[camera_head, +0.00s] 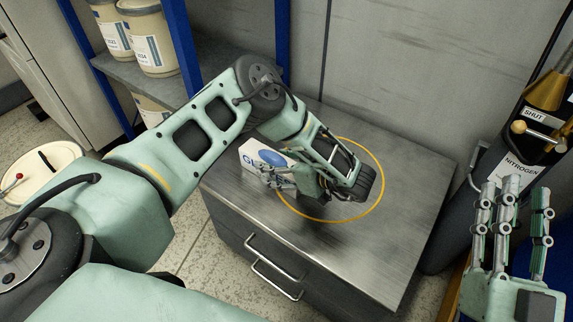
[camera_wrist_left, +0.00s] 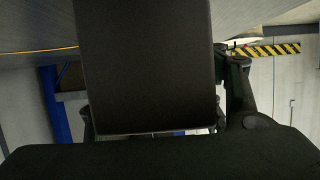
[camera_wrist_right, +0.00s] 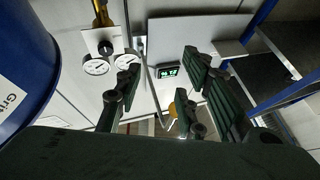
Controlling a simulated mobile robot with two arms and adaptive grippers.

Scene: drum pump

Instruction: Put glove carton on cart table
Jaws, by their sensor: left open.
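The glove carton (camera_head: 259,155) is a white box with a blue oval and partly hidden lettering. In the head view it is at the left edge of the yellow ring on the grey metal cart table (camera_head: 410,185); the gripper hides its lower part, so contact with the top cannot be judged. My left gripper (camera_head: 282,180) is open beside the carton. In the left wrist view a dark, shaded box face (camera_wrist_left: 145,65), apparently the carton, fills the space between the fingers. My right gripper (camera_head: 510,215) is open and empty at the far right, fingers pointing up.
A dark nitrogen cylinder (camera_head: 487,185) with a brass valve stands right of the table. A shelf with blue posts (camera_head: 180,45) and white tubs (camera_head: 148,38) is at the back left. A round white lid (camera_head: 40,168) is at the far left. The table's right part is clear.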

